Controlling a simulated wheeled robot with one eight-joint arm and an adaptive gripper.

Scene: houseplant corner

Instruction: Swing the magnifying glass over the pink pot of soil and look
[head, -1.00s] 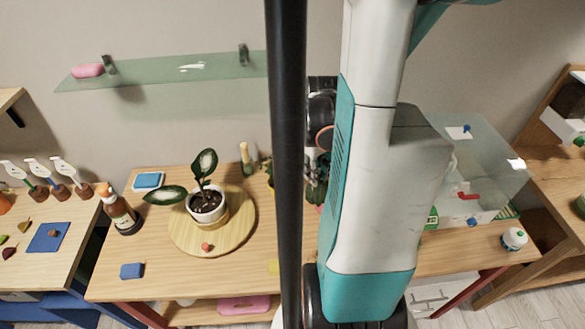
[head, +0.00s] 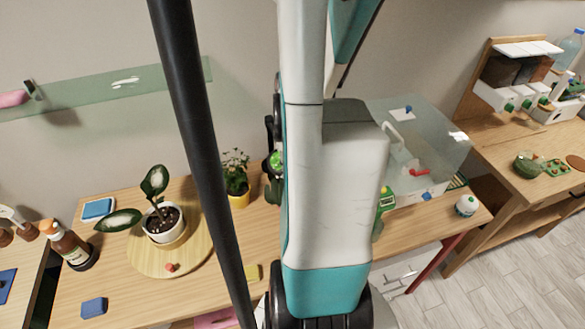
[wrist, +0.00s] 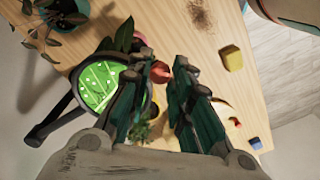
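The magnifying glass (wrist: 98,85) is a round lens in a dark rim on a dark arm, left of my fingers in the wrist view. Its lens shows a green surface with white spots. In the head view a bit of the lens (head: 277,160) shows beside my arm. My gripper (wrist: 163,62) has its two fingers apart, with nothing clearly held between them. A reddish-pink rounded thing (wrist: 160,73), perhaps the pink pot, shows partly between and beyond the fingers. Its soil cannot be made out. In the head view my arm hides the gripper's fingertips and that pot.
A yellow pot with a small plant (head: 238,199) stands left of my arm. A white potted plant (head: 163,227) is on a round wooden board (head: 145,262). A yellow block (wrist: 232,58) lies on bare table. A clear box (head: 440,130) stands at the right.

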